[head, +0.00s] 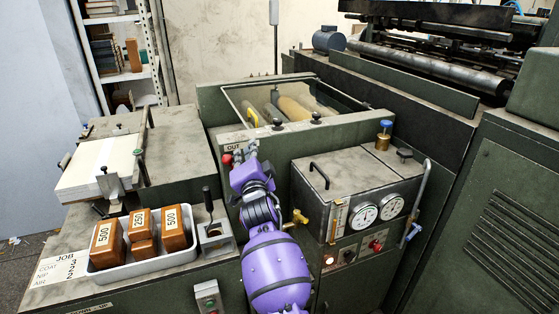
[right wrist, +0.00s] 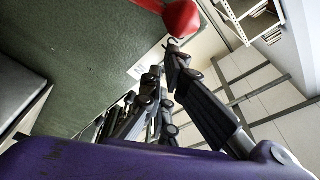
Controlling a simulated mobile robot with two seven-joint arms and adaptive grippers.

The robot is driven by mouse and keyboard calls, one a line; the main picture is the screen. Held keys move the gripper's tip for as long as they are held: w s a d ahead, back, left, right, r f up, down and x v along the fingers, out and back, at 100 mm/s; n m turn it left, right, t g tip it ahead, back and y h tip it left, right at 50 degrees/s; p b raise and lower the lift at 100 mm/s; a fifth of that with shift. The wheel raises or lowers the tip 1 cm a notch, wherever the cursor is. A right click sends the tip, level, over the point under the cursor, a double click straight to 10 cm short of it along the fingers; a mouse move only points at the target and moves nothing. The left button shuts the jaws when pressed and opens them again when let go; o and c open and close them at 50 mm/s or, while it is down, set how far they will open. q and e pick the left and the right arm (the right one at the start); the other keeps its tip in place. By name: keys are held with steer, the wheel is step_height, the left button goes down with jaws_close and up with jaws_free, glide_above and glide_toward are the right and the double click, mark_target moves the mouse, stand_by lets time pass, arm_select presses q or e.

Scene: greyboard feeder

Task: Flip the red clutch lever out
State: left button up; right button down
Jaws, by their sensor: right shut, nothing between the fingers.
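My right gripper (head: 247,153) is shut and empty, close to the right of the knob in the head view. In the right wrist view the fingers (right wrist: 163,68) point up toward the knob; whether they touch it I cannot tell. The lever's shaft is mostly hidden. My left gripper is not in view.
The gauge box (head: 345,185) with a brass tap (head: 297,218) stands right of my purple arm. A white tray (head: 145,268) of brown weights and a black-handled lever (head: 208,200) are at left. A paper stack (head: 98,165) lies behind them.

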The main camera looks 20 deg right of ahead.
steer(key=shift+a+n, duration=0.4)
steer(key=shift+a, duration=0.2)
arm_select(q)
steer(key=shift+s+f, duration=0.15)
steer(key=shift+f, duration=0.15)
arm_select(e)
steer(key=shift+a, duration=0.2)
steer(key=shift+n, duration=0.3)
